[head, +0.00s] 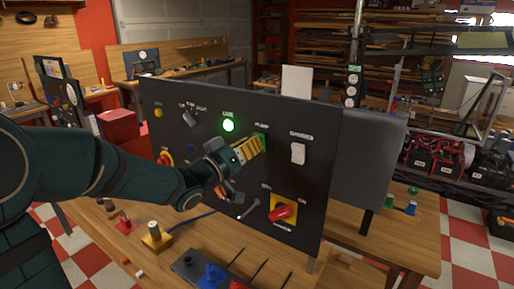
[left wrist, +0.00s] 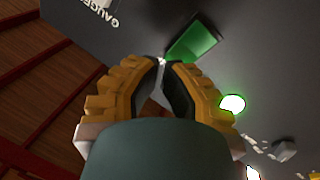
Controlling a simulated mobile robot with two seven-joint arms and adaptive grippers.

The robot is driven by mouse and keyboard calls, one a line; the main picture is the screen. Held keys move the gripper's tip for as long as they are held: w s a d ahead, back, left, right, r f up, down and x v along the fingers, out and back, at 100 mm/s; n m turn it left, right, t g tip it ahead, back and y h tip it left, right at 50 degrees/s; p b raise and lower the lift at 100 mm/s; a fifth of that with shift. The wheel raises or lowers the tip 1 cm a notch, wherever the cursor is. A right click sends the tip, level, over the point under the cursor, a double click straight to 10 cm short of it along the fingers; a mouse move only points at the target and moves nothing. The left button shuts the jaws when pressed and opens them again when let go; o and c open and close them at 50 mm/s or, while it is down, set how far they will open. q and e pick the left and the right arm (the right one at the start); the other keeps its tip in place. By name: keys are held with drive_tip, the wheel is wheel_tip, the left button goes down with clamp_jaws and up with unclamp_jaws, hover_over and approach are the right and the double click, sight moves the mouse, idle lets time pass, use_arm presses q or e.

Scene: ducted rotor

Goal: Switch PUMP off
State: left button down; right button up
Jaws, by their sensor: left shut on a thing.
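The PUMP switch, a green rocker (head: 262,137), sits under its PUMP label on the upright dark panel (head: 300,222). It also shows as a bright green block in the left wrist view (left wrist: 194,42). My left gripper (head: 259,145), with yellow ribbed fingers, is at the PUMP switch in the head view and covers part of it. In the left wrist view its fingertips (left wrist: 168,65) come together at the near edge of the green rocker. The fingers are shut on it; the exact contact is hard to see. My right gripper is not in view.
The white GAUGES switch (head: 298,153) is just right of PUMP. A lit green LIVE lamp (head: 228,125) is to the left. A red knob on a yellow plate (head: 282,211) is below. The wooden bench (head: 215,232) holds several small controls in front of the panel.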

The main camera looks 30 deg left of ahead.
use_arm(q)
drive_tip(key=s, duration=0.1)
drive_tip(key=s+r, duration=0.1)
drive_tip(key=s+p, duration=0.1)
drive_tip(key=shift+s+a+r, duration=0.1)
drive_tip(key=shift+s+r, duration=0.15)
drive_tip(key=shift+r, duration=0.05)
idle(0.4)
